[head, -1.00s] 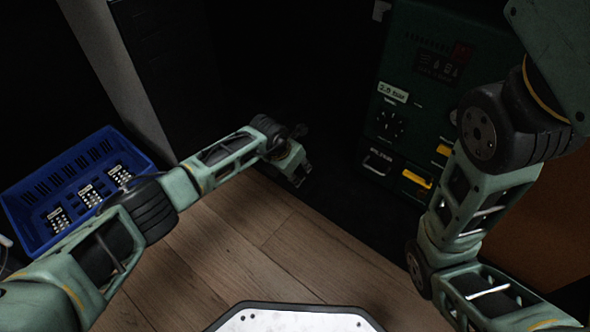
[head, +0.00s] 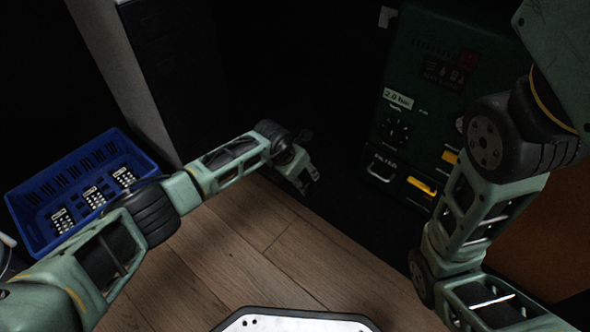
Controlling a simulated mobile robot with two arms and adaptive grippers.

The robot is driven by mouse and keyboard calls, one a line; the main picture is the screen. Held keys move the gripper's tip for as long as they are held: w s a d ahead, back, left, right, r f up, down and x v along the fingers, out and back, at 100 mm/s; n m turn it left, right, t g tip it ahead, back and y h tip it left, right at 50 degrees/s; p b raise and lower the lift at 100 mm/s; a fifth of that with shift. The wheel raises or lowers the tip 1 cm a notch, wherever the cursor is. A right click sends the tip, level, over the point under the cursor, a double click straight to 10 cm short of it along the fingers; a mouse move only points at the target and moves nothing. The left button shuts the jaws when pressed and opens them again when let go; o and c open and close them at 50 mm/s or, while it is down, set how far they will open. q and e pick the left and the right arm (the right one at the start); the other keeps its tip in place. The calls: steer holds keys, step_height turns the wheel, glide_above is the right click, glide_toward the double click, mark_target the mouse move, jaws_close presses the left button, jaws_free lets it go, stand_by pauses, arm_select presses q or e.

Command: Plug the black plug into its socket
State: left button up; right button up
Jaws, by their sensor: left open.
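My left gripper (head: 309,183) is at the end of my left arm, near the middle of the head view. It is open, and I see nothing between its fingers. It hangs in front of a very dark area, beside the edge of the wooden floor. I cannot make out the black plug or its socket; the area around the gripper is too dark to tell. My right arm folds up along the right side, and its gripper is out of the picture.
A dark green machine (head: 437,105) with a knob, labels and yellow parts stands right of the left gripper. A blue crate (head: 27,228) with several light keypad-like items lies at the left. A grey post (head: 118,70) stands behind it. Wooden floor (head: 250,245) is clear between the arms.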

arm_select(q)
steer(key=v, duration=1.1)
steer(key=shift+r, duration=0.35)
steer(key=shift+s, duration=0.15)
